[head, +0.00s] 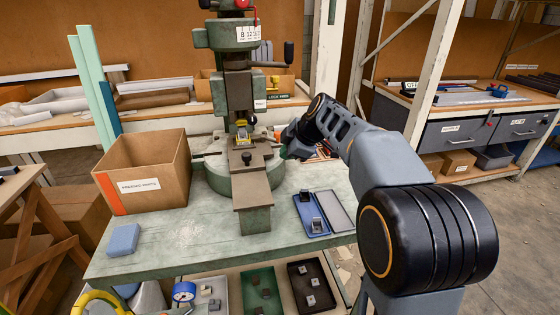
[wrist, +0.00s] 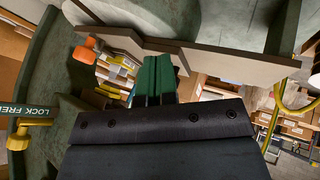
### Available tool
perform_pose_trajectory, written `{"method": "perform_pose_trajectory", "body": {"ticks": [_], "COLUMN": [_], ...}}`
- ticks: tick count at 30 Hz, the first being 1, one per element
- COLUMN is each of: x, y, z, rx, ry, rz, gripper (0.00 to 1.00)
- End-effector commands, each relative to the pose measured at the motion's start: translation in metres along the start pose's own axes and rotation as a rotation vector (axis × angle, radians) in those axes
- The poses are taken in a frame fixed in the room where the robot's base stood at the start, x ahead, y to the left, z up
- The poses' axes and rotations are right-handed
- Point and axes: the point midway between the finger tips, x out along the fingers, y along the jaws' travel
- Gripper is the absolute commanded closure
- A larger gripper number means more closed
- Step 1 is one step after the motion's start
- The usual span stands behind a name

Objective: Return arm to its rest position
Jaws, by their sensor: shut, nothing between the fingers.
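My arm (head: 385,158) reaches from the right foreground towards the green fly press (head: 237,92). My gripper (head: 285,152) is at the right side of the press, near its bed, and is small and partly hidden by the wrist there. In the wrist view my gripper (wrist: 154,78) shows green fingers, shut together with nothing between them. A grey-brown plate edge (wrist: 200,58) of the press crosses just beyond the fingers; I cannot tell whether they touch it. A small yellow and metal piece (head: 242,138) sits at the press tooling under the ram.
A cardboard box (head: 145,168) stands left of the press on the green bench (head: 165,235). A blue block (head: 123,240) lies at the front left. A blue tray (head: 312,215) with small dark parts lies right of the press. Bins (head: 262,292) stand below.

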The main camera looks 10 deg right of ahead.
Motion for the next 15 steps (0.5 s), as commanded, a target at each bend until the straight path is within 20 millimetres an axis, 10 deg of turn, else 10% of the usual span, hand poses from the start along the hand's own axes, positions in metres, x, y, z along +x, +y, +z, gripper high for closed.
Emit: {"method": "perform_pose_trajectory", "body": {"ticks": [15], "x": [-0.053], "y": [0.001], "z": [-0.001], "rx": [0.122], "ry": [-0.002], "rz": [0.004], "gripper": [1.0]}}
